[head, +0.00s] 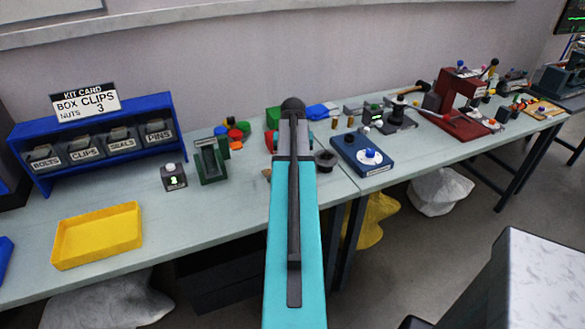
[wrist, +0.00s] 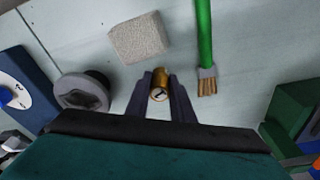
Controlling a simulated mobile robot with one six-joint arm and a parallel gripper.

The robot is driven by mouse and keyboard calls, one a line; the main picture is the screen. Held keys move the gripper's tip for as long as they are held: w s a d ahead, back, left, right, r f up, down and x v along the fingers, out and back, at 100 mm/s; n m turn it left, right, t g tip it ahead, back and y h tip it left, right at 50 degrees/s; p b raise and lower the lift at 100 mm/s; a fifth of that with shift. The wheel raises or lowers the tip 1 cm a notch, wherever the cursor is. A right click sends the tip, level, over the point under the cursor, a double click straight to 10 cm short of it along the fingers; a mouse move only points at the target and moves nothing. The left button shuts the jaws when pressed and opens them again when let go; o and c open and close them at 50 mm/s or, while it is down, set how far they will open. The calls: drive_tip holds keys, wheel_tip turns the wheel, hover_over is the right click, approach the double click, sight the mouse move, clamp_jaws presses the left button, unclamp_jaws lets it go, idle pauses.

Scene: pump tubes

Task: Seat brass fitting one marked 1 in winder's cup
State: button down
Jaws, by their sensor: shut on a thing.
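My gripper (wrist: 160,90) is shut on a small brass fitting (wrist: 159,78) in the wrist view. A pale end of the fitting faces the camera with a dark mark like a 1. A dark round flanged piece (wrist: 82,93), cup-like, stands on the bench to the left of the fingers, apart from them. It also shows in the head view (head: 326,157), right of my arm. I cannot tell whether it is the winder's cup. In the head view my arm hides the fingers and the held fitting.
A beige block (wrist: 137,38) and a green-handled brush (wrist: 205,50) lie close to the fingers. A blue box with a white dial (head: 362,154) stands right of my arm. Two brass pieces (head: 334,124) (head: 351,121) stand behind it. A yellow tray (head: 97,236) lies at left.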

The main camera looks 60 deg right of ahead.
drive_tip(key=shift+f, duration=0.8)
drive_tip(key=shift+f, duration=0.1)
drive_tip(key=c, duration=1.5)
unclamp_jaws()
drive_tip(key=shift+c, duration=0.2)
wheel_tip(320, 180, up, 12)
drive_tip(key=a+b, duration=0.1)
drive_tip(key=shift+s+a+b, duration=0.3)
drive_tip(key=shift+s+b, duration=0.1)
drive_tip(key=shift+s, duration=0.05)
drive_tip(key=shift+o, duration=0.4)
